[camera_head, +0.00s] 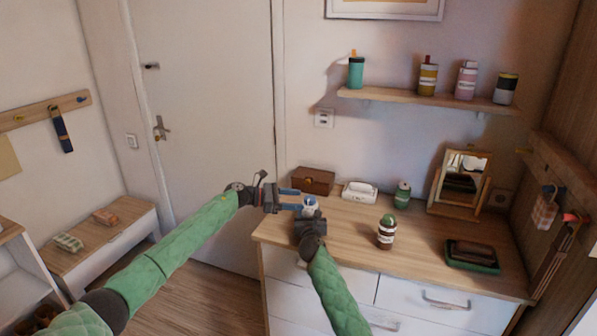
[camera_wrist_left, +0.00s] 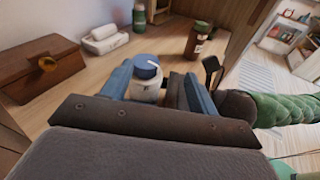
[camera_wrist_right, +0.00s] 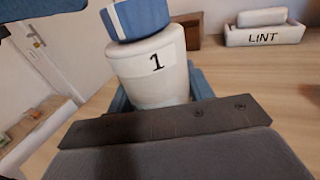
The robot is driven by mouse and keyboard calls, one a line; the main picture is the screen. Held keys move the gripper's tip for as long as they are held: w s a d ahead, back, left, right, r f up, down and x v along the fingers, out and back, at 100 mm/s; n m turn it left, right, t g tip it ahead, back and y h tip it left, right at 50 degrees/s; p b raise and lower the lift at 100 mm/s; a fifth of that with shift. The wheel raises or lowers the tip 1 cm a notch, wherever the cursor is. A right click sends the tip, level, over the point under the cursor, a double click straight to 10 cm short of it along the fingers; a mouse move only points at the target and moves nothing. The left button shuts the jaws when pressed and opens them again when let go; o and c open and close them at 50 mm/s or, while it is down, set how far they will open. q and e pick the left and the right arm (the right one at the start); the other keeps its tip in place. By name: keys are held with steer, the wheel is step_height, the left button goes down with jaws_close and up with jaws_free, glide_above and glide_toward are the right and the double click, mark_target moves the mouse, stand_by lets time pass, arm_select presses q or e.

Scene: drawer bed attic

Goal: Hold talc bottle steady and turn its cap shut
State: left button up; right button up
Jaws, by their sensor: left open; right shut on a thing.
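The talc bottle (camera_wrist_right: 155,75) is white, marked "1", with a blue cap (camera_wrist_right: 137,15) that has a white stripe. The cap sits on top and looks slightly tilted in the right wrist view. In the head view the bottle (camera_head: 310,212) stands up at the dresser's left part. My right gripper (camera_head: 310,222) is shut on the bottle's body from the front. My left gripper (camera_head: 293,199) is open, coming from the left at cap height. In the left wrist view its blue fingers (camera_wrist_left: 160,88) lie either side of the bottle and cap (camera_wrist_left: 147,64), with a gap showing on the right.
A brown box (camera_head: 313,180) and a white container marked LINT (camera_head: 360,192) stand behind on the dresser (camera_head: 345,240). A brown jar (camera_head: 386,233), a green can (camera_head: 402,195), a mirror (camera_head: 462,180) and a dark green tray (camera_head: 470,265) are to the right. A shelf (camera_head: 430,98) hangs above.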

arm_select(q)
steer(key=d+r+m+g+y, duration=0.1)
steer(key=y, duration=0.1)
steer(key=w+d+r+m+g+y, duration=0.1)
steer(key=d+r+m+g+y, duration=0.1)
steer(key=y, duration=0.1)
steer(key=shift+w+d+r+y, duration=0.15)
steer(key=shift+w+d+y, duration=0.05)
steer(key=shift+w+y, duration=0.15)
steer(key=shift+w+r+y, duration=0.2)
steer(key=shift+r+y, duration=0.1)
steer(key=shift+y, duration=0.15)
steer(key=shift+w+a+r+g+y, duration=0.1)
steer(key=shift+w+a+r+y, duration=0.25)
steer(key=shift+r+y, duration=0.5)
steer(key=shift+w+a+r+g+y, duration=0.1)
steer(key=shift+w+a+r+y, duration=0.2)
steer(key=shift+r+y, duration=0.6)
steer(key=shift+w+a+r+g+y, duration=0.1)
steer(key=shift+w+a+r+y, duration=0.2)
steer(key=shift+r+y, duration=0.55)
